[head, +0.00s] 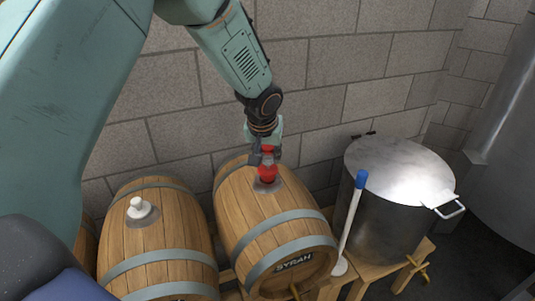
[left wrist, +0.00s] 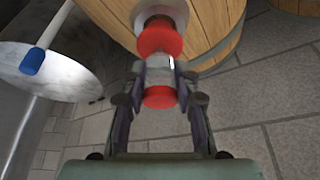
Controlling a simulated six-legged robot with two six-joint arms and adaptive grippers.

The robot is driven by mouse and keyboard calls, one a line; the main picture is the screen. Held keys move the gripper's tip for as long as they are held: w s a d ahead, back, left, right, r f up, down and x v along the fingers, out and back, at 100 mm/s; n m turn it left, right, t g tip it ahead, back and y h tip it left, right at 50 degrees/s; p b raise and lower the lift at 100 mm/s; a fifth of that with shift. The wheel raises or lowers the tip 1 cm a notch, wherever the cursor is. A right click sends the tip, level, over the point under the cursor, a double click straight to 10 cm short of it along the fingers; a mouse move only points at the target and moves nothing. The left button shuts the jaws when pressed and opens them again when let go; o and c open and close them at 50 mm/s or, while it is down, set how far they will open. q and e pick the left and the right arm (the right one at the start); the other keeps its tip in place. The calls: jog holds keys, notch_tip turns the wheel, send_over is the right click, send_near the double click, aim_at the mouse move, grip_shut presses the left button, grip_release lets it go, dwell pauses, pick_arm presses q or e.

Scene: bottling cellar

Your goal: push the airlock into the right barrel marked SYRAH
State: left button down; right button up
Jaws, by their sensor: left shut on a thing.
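The right barrel (head: 240,212), of wood with grey hoops, is marked SYRAH on its front end and has a grey plate (head: 267,187) on top. The airlock (head: 267,174) is red with a pale middle and stands roughly upright at this plate. Its lower end meets the plate in the picture; I cannot tell how deep it sits. My left gripper (head: 264,156) is shut on the airlock from above. In the left wrist view the airlock (left wrist: 160,41) lies between the fingers, its far end against the barrel (left wrist: 207,22). My right gripper is not in view.
A left barrel (head: 170,238) carries a white stopper (head: 139,208) on top. To the right stands a steel pot (head: 400,190) with a lid, and a blue-tipped white rod (head: 352,215) leans in front of it. A block wall (head: 320,70) is close behind the barrels.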

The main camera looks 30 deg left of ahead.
pick_arm(q)
jog(key=shift+f+b, duration=1)
jog(key=shift+f, duration=0.05)
dwell(0.7)
jog(key=c, duration=0.9)
grip_release()
jog(key=o, duration=0.5)
jog(key=shift+r, duration=0.15)
jog(key=shift+r+p, duration=3.15)
jog(key=shift+r, duration=0.75)
